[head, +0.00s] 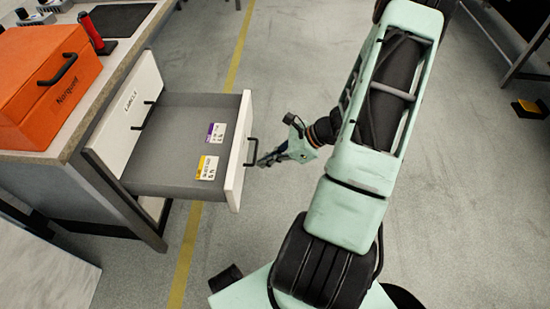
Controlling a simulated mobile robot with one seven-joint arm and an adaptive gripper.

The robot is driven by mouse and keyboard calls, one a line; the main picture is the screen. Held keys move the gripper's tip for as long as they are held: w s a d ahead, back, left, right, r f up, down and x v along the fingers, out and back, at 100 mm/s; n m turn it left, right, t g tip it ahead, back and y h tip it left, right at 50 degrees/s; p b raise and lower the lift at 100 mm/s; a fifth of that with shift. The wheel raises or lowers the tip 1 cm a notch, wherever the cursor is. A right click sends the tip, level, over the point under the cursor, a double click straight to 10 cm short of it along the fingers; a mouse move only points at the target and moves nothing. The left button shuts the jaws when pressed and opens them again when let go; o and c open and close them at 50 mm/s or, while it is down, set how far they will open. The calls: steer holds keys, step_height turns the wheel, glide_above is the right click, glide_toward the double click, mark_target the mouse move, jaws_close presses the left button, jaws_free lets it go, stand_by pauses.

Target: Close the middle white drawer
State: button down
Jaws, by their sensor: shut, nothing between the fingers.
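The white drawer (240,150) stands pulled out from the bench at the left of the head view. It has a grey inside and a black handle (252,151) on its white front. Two small labels, one with purple (215,133) and one with yellow (207,168), lie on its floor. My gripper (264,161) is shut and empty, just to the right of the drawer front, with its tips close to the handle. I cannot tell whether the tips touch it. Another white drawer front (126,107), with a black handle and lettering, is behind and above the open drawer.
An orange toolbox (45,85) and a red cylindrical tool (97,38) are on the bench top (128,68). A yellow floor line (188,250) runs beneath the open drawer. Other furniture stands at the upper right.

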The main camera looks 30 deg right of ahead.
mark_target(237, 167)
steer(key=w+a, duration=0.1)
steer(key=w+a+f+b, duration=0.1)
steer(key=a+f, duration=0.1)
steer(key=a, duration=0.1)
steer(key=shift+w+a, duration=0.1)
steer(key=shift+w, duration=0.3)
steer(key=shift+w+a+r, duration=0.15)
steer(key=shift+w+a, duration=0.1)
steer(key=shift+a, duration=0.1)
steer(key=shift+w, duration=0.1)
